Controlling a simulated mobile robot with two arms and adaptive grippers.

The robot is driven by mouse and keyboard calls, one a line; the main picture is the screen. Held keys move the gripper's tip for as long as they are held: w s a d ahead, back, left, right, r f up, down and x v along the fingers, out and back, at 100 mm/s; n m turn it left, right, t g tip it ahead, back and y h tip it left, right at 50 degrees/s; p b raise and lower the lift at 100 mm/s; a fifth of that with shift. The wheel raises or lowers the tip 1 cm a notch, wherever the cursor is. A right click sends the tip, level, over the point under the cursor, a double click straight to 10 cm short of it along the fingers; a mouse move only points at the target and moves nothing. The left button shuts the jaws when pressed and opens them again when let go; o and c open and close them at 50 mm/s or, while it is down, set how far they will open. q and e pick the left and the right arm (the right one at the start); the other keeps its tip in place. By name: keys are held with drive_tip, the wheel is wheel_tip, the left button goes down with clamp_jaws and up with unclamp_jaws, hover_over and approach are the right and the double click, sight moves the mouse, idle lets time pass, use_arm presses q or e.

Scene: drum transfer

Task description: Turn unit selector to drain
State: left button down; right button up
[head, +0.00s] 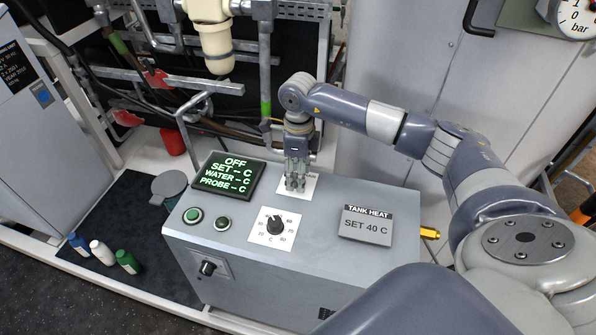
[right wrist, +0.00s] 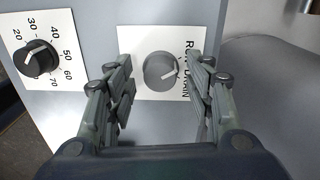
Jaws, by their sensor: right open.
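The unit selector is a round grey knob (right wrist: 160,70) on a white plate in the right wrist view. Black lettering beside it reads DRAIN and a partly hidden word starting with R. A pale pointer mark on the knob points roughly right in that picture, toward the lettering. My right gripper (right wrist: 160,98) is open, with one finger on each side of the knob in the picture; contact is not visible. In the head view the right gripper (head: 294,186) points down over the white selector plate (head: 311,183) and hides the knob. My left gripper is not in view.
The grey unit (head: 330,260) also carries a temperature dial (head: 276,228), two green buttons, a display (head: 228,175) reading OFF and a TANK HEAT sign (head: 366,224) reading SET 40 C. A lower black knob (head: 207,267) is on its front. Pipes stand behind.

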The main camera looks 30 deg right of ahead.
drive_tip(key=shift+c, duration=1.1)
drive_tip(key=c, duration=0.9)
drive_tip(key=shift+o, duration=0.2)
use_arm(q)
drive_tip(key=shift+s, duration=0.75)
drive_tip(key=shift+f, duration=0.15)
use_arm(e)
drive_tip(key=shift+m, duration=0.3)
drive_tip(key=shift+m+b, duration=0.3)
drive_tip(key=shift+m, duration=0.7)
drive_tip(key=m, duration=0.3)
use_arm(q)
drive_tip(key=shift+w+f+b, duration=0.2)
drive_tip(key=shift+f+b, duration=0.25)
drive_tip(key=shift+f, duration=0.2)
use_arm(e)
drive_tip(key=m, duration=0.6)
drive_tip(key=shift+m, duration=0.3)
